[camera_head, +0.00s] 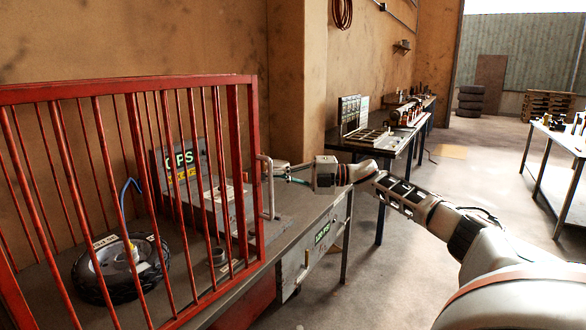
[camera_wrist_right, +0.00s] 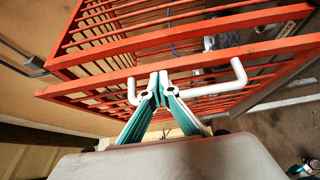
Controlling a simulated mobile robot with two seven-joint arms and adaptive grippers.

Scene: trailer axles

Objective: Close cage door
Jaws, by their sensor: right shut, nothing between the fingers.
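The red barred cage door (camera_head: 237,170) stands at the right end of the cage in the head view, with a pale upright bar handle (camera_head: 266,190) on its edge. My right gripper (camera_head: 272,173) is at this handle, coming from the right. In the right wrist view, the closed fingertips (camera_wrist_right: 158,84) overlap the white handle (camera_wrist_right: 205,79) near its left end, with nothing gripped. Whether they touch it I cannot tell. The red door frame (camera_wrist_right: 120,75) lies just beyond. I cannot tell whether the door is fully shut. My left gripper is out of view.
Behind the bars, a black wheel (camera_head: 120,268) and a sign-bearing grey box (camera_head: 185,175) rest on the workbench (camera_head: 300,215). More benches with tools (camera_head: 385,140) line the wall, and another table (camera_head: 560,150) stands at right. The floor between them is clear.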

